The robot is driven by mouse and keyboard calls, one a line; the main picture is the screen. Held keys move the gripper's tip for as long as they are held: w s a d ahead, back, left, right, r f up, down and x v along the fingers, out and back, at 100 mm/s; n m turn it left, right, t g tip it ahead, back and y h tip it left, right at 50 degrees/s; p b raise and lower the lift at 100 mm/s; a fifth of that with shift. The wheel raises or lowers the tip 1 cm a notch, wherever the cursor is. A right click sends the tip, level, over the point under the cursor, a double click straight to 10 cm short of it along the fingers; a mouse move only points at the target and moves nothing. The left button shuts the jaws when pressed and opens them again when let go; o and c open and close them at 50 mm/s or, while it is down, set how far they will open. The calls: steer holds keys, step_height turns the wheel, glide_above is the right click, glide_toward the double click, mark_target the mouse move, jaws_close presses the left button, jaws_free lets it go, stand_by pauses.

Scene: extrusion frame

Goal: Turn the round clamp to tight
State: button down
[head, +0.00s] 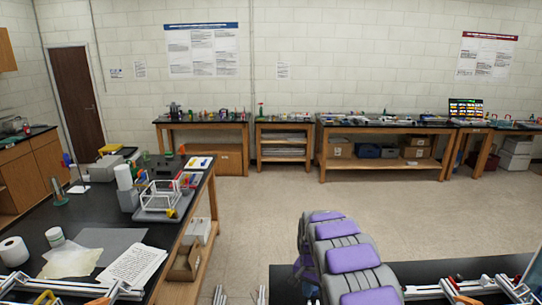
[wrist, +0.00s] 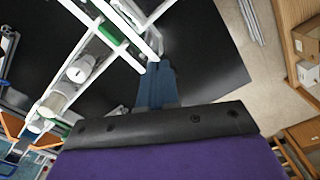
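The white extrusion frame (wrist: 118,48) fills the upper left of the wrist view, with white bars and green pieces (wrist: 108,33). A white round part (wrist: 80,68) sits on the frame at the left; it may be the round clamp, but I cannot tell its setting. My gripper (wrist: 158,66) shows as blue fingers close together, pointing at the frame from below. The fingers look shut, with nothing visible between them. Their tips are near a white bar; I cannot tell whether they touch. In the head view, my gripper is hidden.
In the head view, a black bench (head: 96,212) at the left holds paper rolls, papers and a small white wire frame (head: 160,196). Another black tabletop (head: 440,270) lies at the lower right, bearing extrusion parts (head: 470,290). The floor (head: 260,220) between is clear.

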steer(key=r, duration=0.6)
steer(key=shift+s+a+p, duration=0.15)
steer(key=shift+a+p, duration=0.05)
steer(key=shift+p, duration=0.2)
stand_by(0.3)
